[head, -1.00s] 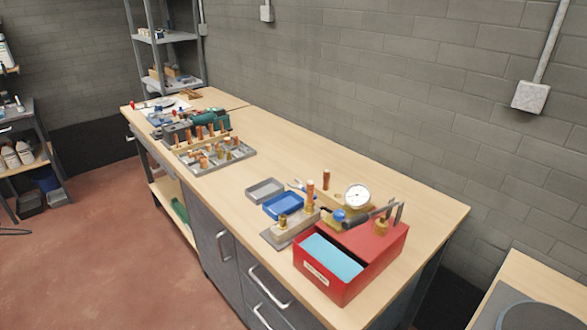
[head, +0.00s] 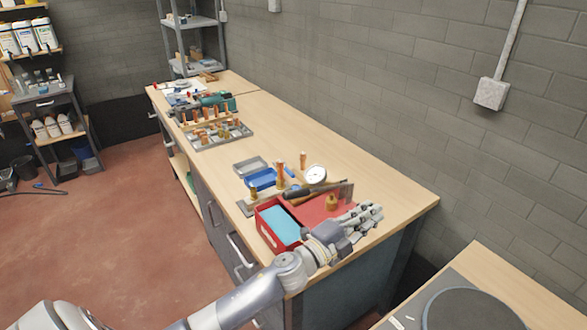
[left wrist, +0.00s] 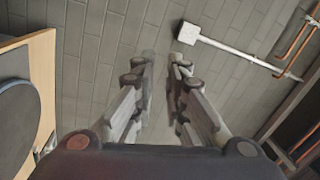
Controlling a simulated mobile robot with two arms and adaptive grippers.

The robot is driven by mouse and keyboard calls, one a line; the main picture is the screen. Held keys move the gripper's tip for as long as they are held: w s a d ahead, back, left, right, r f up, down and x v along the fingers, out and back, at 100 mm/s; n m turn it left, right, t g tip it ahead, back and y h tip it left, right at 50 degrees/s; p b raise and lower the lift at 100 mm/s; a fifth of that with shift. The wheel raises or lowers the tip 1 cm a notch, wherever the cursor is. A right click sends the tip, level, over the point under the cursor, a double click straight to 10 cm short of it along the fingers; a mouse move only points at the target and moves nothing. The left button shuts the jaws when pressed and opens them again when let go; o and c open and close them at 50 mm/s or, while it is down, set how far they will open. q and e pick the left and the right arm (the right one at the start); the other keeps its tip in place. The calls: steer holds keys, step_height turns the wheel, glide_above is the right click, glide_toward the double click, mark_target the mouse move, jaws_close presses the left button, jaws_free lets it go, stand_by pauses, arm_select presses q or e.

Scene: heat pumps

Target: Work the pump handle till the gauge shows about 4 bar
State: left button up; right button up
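The red pump box (head: 275,228) with a light blue inside stands near the right end of the workbench. The round white pressure gauge (head: 316,174) is behind it; its reading is too small to tell. A dark pump handle (head: 310,190) lies across the top of the pump, partly over the red plate. My left gripper (head: 374,210) is over the right end of the bench, to the right of the box, apart from the handle. In the left wrist view its fingers (left wrist: 163,60) are spread with nothing between them and the wall beyond. My right gripper is not in view.
A blue tray (head: 262,179), a grey tray (head: 250,166) and upright copper pipes stand behind the pump. A grey rack (head: 220,135) of fittings is farther along the bench. The bench between rack and trays is mostly clear. Another table (head: 470,275) with a dark round plate is at lower right.

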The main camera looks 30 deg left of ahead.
arm_select(q)
steer(key=d+r+m+g+h, duration=0.4)
steer(key=d+r+m+h, duration=0.25)
steer(key=m, duration=0.55)
steer(key=m+g+y+p, duration=0.1)
steer(key=m+g+y, duration=0.9)
steer(key=g+y, duration=0.15)
glide_above(294, 191)
steer(key=shift+w+d+f+t, duration=0.15)
steer(key=shift+f+t, duration=0.15)
steer(key=shift+t, duration=0.15)
steer(key=shift+a+f, duration=0.2)
steer(key=shift+f, duration=0.05)
step_height(294, 191, down, 3)
steer(key=shift+b, duration=1.2)
steer(key=shift+f+b, duration=0.3)
steer(key=shift+f, duration=0.15)
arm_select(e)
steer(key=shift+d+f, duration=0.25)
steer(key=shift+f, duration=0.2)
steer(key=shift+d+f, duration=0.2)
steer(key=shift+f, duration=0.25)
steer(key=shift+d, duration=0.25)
